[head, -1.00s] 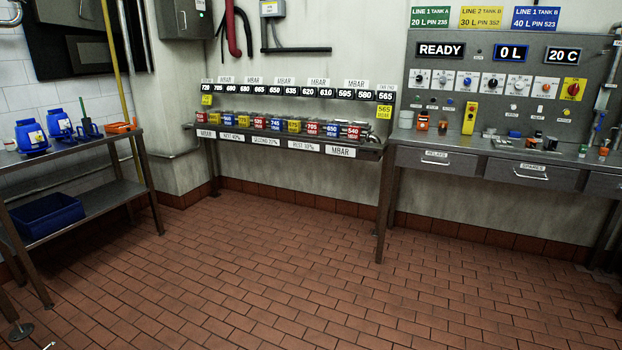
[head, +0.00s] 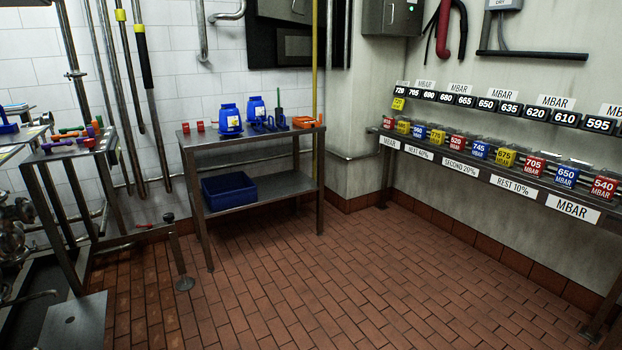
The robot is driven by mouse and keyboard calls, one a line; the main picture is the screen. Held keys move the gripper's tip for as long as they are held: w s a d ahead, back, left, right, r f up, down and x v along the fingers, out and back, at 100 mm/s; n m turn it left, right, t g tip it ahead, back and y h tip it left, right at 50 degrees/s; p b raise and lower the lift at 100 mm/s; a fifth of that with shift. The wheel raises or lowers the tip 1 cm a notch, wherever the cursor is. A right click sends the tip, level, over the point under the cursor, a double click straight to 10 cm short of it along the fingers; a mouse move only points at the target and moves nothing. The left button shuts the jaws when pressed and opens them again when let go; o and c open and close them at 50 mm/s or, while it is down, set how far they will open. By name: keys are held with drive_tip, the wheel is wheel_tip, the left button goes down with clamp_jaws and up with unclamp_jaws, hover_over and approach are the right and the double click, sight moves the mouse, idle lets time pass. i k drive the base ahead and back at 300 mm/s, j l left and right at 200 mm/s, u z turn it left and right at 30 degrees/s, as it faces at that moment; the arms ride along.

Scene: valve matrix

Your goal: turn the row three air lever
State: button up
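I cannot make out the row three air lever in the head view. Metal pipework with valve-like fittings (head: 14,235) shows at the left edge, cut off by the frame, and no row marking on it can be read. My gripper is not in view.
A steel side table (head: 58,154) with coloured handled parts stands at the left. A two-level steel table (head: 228,141) holds blue containers and a blue bin (head: 242,187). A short floor post (head: 178,255) stands before it. A labelled shelf (head: 480,172) runs along the right wall. The tiled floor (head: 330,280) is clear.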

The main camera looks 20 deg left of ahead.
sight(56, 138)
drive_tip(key=i+l+u, duration=0.15)
drive_tip(key=u, duration=0.25)
drive_tip(key=i+l+u, duration=0.2)
drive_tip(key=u, duration=0.25)
drive_tip(key=i+l+u, duration=0.2)
drive_tip(key=u, duration=0.2)
drive_tip(key=i+l+u, duration=0.1)
drive_tip(key=l+u, duration=0.35)
drive_tip(key=i+l+u, duration=0.1)
drive_tip(key=l+u, duration=0.15)
drive_tip(key=u, duration=0.15)
drive_tip(key=i+l+u, duration=0.1)
drive_tip(key=l+u, duration=0.6)
drive_tip(key=l, duration=0.25)
